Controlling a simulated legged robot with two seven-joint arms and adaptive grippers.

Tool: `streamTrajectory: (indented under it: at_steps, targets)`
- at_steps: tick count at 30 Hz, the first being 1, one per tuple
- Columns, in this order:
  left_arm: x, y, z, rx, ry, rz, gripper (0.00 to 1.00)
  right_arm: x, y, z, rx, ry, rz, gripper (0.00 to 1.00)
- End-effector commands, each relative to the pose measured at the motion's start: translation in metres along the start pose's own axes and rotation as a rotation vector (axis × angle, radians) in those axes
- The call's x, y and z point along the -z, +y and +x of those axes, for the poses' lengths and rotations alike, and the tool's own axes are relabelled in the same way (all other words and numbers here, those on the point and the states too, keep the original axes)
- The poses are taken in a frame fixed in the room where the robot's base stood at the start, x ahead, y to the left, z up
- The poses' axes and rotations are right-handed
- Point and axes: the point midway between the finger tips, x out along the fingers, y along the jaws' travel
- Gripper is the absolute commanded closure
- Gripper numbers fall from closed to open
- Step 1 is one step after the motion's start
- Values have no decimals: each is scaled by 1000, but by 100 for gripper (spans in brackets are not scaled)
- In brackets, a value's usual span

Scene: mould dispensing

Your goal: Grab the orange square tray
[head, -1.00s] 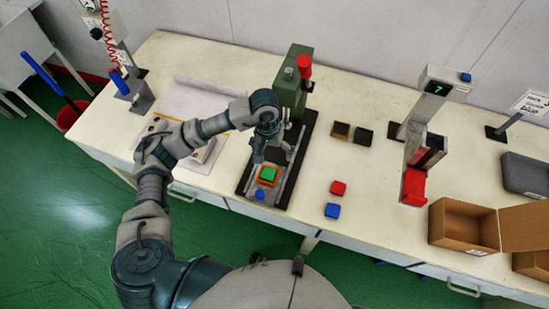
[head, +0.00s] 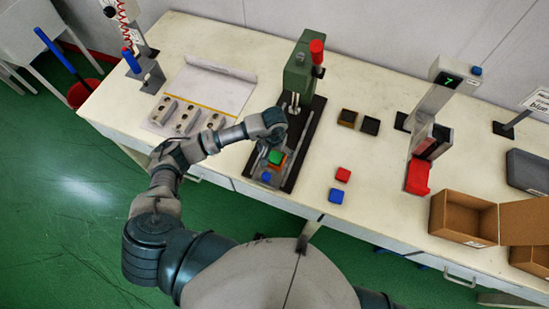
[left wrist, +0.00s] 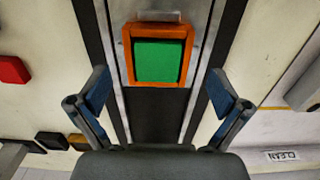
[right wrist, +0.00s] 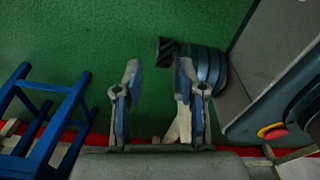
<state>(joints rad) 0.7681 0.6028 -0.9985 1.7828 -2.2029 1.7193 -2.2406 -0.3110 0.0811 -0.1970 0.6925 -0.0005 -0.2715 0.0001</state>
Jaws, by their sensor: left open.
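The orange square tray (head: 284,161) sits in the dark fixture under the green press, with a green square piece (head: 275,157) inside it. In the left wrist view the tray (left wrist: 127,60) lies just beyond the fingertips, near the top centre. My left gripper (left wrist: 158,85) is open and empty, its fingers spread wider than the tray, one toward each side. In the head view the left gripper (head: 271,146) hangs over the fixture close to the tray, its fingers partly hidden. My right gripper (right wrist: 157,70) is open and empty over the green floor, outside the head view.
The green press (head: 299,72) with its red handle stands behind the tray. A cardboard box (head: 463,217) stands farther right. Metal parts (head: 185,118) lie on the left.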

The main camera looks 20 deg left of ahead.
Motion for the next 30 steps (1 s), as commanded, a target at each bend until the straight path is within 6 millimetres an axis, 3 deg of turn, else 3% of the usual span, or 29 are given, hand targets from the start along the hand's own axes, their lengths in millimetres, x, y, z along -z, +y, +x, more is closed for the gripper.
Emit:
streamTrajectory:
  at_steps: [6,13,14,22,30]
  targets:
    - [-2,1,27,0,-2,-2,0,-9,0,-1,0,-4,-1,60]
    - [-1,0,29,0,0,-1,0,-10,0,-1,0,-4,-1,60]
    - [-1,0,29,0,0,-1,3,-10,0,-1,0,-5,-1,60]
    - [-1,0,29,0,-1,-1,70,-9,0,-1,0,-4,-1,60]
    - [-1,0,26,0,1,0,71,-9,0,-1,0,-4,0,60]
